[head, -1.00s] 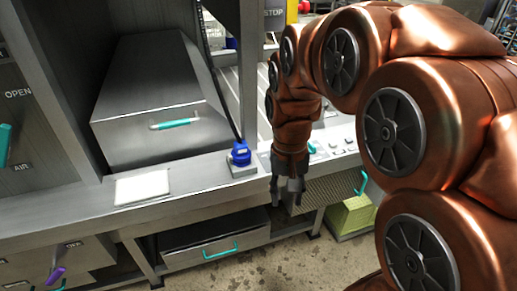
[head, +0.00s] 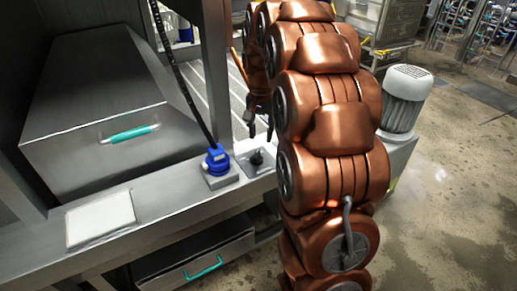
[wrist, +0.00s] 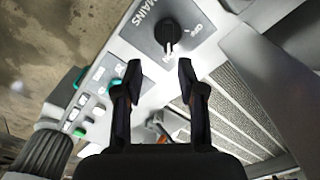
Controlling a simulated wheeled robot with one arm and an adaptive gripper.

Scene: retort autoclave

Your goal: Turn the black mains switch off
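The black mains switch (wrist: 168,32) is a rotary knob on a grey plate lettered MAINS in the wrist view. Position lettering sits beside and below it, too small to read surely; a pale mark shows on the knob's lower end. In the head view the switch (head: 257,158) stands on the metal ledge, right of the blue connector. My gripper (wrist: 160,68) is open and empty. Its fingertips are apart, and the knob appears just beyond the gap between them, not clasped. In the head view my gripper (head: 260,128) shows small behind my arm, above the switch.
A blue connector (head: 215,160) with a black cable stands left of the switch. A white pad (head: 100,219) lies on the ledge. A steel box with a teal handle (head: 130,134) is behind.

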